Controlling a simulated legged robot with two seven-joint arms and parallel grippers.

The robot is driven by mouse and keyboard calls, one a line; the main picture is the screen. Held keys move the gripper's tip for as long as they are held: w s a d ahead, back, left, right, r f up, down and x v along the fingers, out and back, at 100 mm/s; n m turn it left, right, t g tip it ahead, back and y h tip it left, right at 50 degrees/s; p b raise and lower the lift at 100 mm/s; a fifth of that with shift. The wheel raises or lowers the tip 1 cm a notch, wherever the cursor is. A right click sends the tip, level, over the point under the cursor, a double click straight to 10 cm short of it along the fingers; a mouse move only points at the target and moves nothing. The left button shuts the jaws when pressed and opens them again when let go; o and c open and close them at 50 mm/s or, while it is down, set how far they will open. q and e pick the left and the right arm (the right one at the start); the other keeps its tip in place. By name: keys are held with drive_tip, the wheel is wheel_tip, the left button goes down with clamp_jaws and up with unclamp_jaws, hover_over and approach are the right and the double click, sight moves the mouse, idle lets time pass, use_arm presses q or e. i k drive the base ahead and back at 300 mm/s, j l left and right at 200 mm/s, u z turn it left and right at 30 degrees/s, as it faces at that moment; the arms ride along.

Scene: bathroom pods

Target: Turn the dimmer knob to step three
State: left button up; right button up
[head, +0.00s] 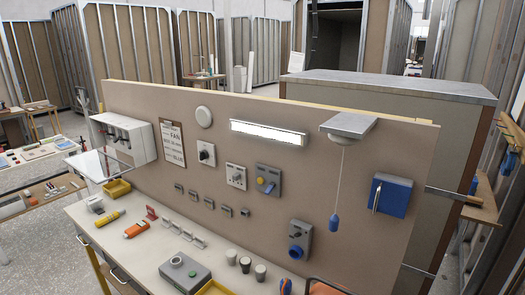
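A light panel stands behind a white bench and carries several control plates. A square white plate with a dark round knob (205,153) is at the left of the panel, under a round white disc. A second pale plate with a small knob (237,176) is to its right and a little lower. I cannot tell which of these two is the dimmer, and step marks are too small to read. A lit white lamp bar (268,133) is mounted above them. Neither of my grippers shows in the head view.
A grey box with yellow and blue parts (268,180), a grey box with a blue socket (299,240), a pull cord with a blue handle (334,222) and a blue box (391,195) share the panel. The bench (125,252) holds tools, cups and a grey box.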

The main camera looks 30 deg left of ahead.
sight(203, 154)
drive_tip(key=u, duration=1.3)
drive_tip(key=i+j+z, duration=0.2)
drive_tip(key=i+j, duration=0.15)
drive_tip(key=j, duration=0.3)
